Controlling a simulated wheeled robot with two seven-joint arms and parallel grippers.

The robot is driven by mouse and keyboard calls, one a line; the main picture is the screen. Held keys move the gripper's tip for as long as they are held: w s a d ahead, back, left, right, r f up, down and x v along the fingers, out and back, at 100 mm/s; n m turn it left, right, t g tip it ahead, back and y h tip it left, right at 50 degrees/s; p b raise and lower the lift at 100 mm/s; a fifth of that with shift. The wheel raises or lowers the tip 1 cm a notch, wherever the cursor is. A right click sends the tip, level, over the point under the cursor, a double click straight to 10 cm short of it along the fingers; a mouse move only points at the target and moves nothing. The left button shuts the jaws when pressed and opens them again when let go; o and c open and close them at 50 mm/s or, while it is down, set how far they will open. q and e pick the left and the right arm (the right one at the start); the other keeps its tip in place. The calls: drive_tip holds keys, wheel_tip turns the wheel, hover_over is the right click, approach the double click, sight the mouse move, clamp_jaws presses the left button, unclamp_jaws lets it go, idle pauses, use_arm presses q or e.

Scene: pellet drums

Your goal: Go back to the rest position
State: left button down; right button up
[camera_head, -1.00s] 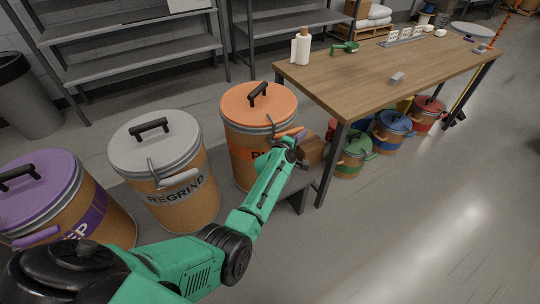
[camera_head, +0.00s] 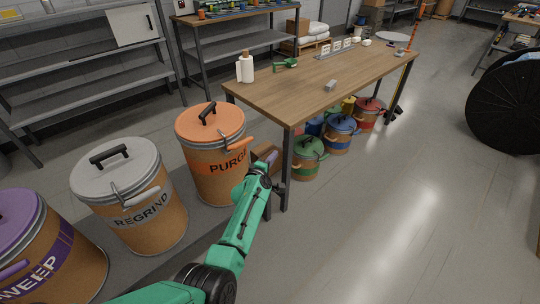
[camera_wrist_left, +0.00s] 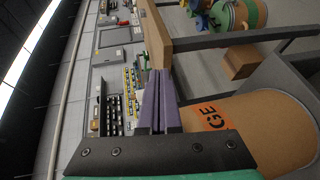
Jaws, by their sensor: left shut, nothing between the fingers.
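My left arm comes in from the bottom of the head view, and my left gripper (camera_head: 272,158) is just right of the orange-lidded PURGE drum (camera_head: 205,170). Its purple fingers are shut together and empty; they also show shut in the left wrist view (camera_wrist_left: 158,95). The PURGE drum's lid is on. In the wrist view part of this drum (camera_wrist_left: 265,130) lies right of the fingers; I cannot tell if they touch it. My right gripper is not in view.
The grey-lidded REGRIND drum (camera_head: 140,215) and purple-lidded SWEEP drum (camera_head: 60,265) stand at left. A wooden table (camera_head: 300,90) stands beyond the gripper, with several small lidded buckets (camera_head: 340,135) under it. A black round object (camera_head: 505,105) is at right. The floor (camera_head: 410,220) between is clear.

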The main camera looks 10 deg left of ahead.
use_arm(q)
drive_tip(key=s+a+f+m+g, duration=0.2)
drive_tip(key=s+f+m+g, duration=0.1)
drive_tip(key=s+f, duration=0.6)
drive_tip(key=s+a+f+m+g+y, duration=0.1)
drive_tip(key=s+a+f+m+g, duration=0.15)
drive_tip(key=s+f, duration=0.6)
drive_tip(key=s+a+f+m+g, duration=0.15)
drive_tip(key=s+f+m, duration=0.25)
drive_tip(key=s+f, duration=0.5)
drive_tip(key=s+a+f+m+g, duration=0.2)
drive_tip(key=s+f+m, duration=0.1)
drive_tip(key=s, duration=0.7)
drive_tip(key=s+a+f+m+g+y, duration=0.1)
drive_tip(key=s+a+f+m+g, duration=0.2)
drive_tip(key=s+f, duration=0.3)
drive_tip(key=s+a+f+m+g+y, duration=0.1)
drive_tip(key=s+a+f+m+g, duration=0.1)
drive_tip(key=s, duration=1.3)
wheel_tip(320, 180, down, 2)
drive_tip(key=shift+a+f+m+g, duration=0.2)
drive_tip(key=shift+a+m+g, duration=0.1)
drive_tip(key=shift+a+m, duration=0.2)
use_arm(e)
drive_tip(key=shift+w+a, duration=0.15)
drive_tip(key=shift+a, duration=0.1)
